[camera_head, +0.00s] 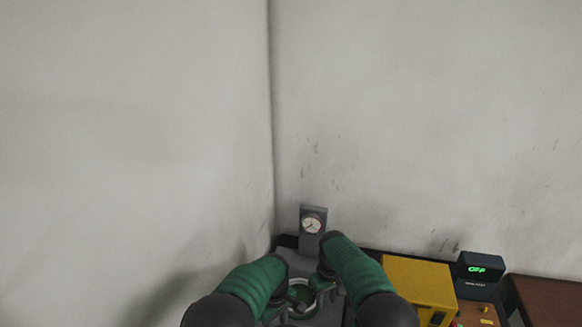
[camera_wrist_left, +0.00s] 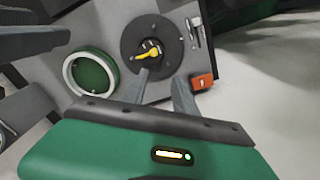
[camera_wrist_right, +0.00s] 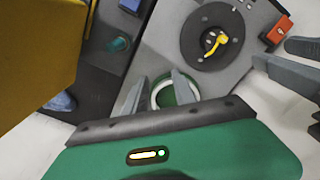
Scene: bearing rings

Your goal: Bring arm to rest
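My right gripper (camera_head: 323,284) hangs over the grey work unit, beside a pale ring with a green centre (camera_head: 302,294). In the right wrist view its fingers (camera_wrist_right: 157,88) stand apart, with the ring (camera_wrist_right: 164,95) seen between and behind them; I see nothing gripped. My left gripper (camera_wrist_left: 163,88) also has its fingers apart and empty, near a dark round disc (camera_wrist_left: 137,48) with a yellow part (camera_wrist_left: 149,52) at its centre. The ring (camera_wrist_left: 91,74) lies to the left of those fingers. In the head view the left fingers (camera_head: 283,308) are partly hidden.
A dial gauge on a stand (camera_head: 313,224) rises behind the grippers, near the wall corner. A yellow box (camera_head: 420,285), a black display box (camera_head: 480,268) and a brown table (camera_head: 545,300) are to the right. A small orange-red block (camera_wrist_left: 203,82) sits by the disc.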

